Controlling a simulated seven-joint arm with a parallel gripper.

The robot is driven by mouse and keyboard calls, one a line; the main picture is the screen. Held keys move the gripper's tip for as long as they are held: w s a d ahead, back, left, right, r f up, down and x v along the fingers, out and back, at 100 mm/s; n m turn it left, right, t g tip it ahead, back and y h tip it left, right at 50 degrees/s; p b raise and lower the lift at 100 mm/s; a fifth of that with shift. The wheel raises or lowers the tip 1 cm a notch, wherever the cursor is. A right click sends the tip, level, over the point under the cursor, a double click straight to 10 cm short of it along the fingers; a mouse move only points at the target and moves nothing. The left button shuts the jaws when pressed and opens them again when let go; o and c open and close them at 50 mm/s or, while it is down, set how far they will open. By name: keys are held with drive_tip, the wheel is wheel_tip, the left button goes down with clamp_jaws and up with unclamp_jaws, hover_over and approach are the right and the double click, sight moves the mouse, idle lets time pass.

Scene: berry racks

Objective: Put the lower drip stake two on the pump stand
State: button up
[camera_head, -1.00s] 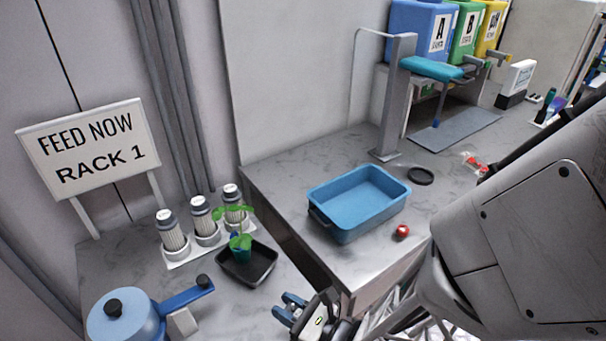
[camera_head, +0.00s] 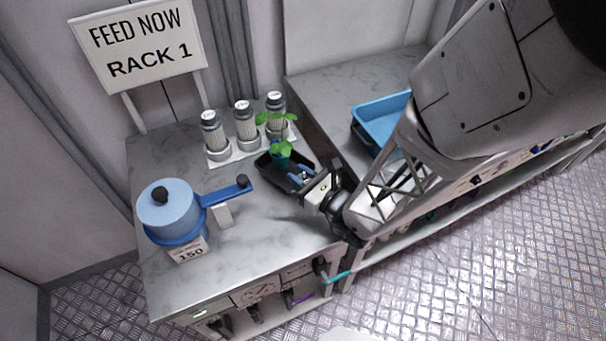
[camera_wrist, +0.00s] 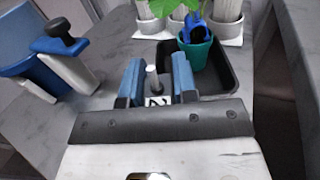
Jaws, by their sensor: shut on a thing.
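My gripper (camera_head: 303,176) is at the near right edge of the black tray in the head view. In the wrist view its two blue fingers (camera_wrist: 157,80) are shut on a small grey stake (camera_wrist: 152,80) with a white tag (camera_wrist: 156,101) that seems to read 2. The stake's lower end is hidden. A blue pump-like device (camera_head: 168,209) with a lever handle (camera_head: 228,193) stands on the counter to the left of my gripper. I cannot tell which part is the pump stand. A white block (camera_head: 222,215) sits under the handle.
The black tray (camera_wrist: 232,92) holds a green pot (camera_wrist: 197,52) with a seedling and a blue piece. Three grey-capped cylinders (camera_head: 246,122) stand behind it. A blue bin (camera_head: 367,138) is on the right counter. The front counter (camera_head: 270,235) is clear.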

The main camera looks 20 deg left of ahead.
drive_tip(key=shift+f, duration=1.75)
drive_tip(key=shift+f, duration=0.15)
drive_tip(key=o, duration=0.9)
drive_tip(key=shift+d, duration=0.1)
drive_tip(key=shift+v, duration=5.9)
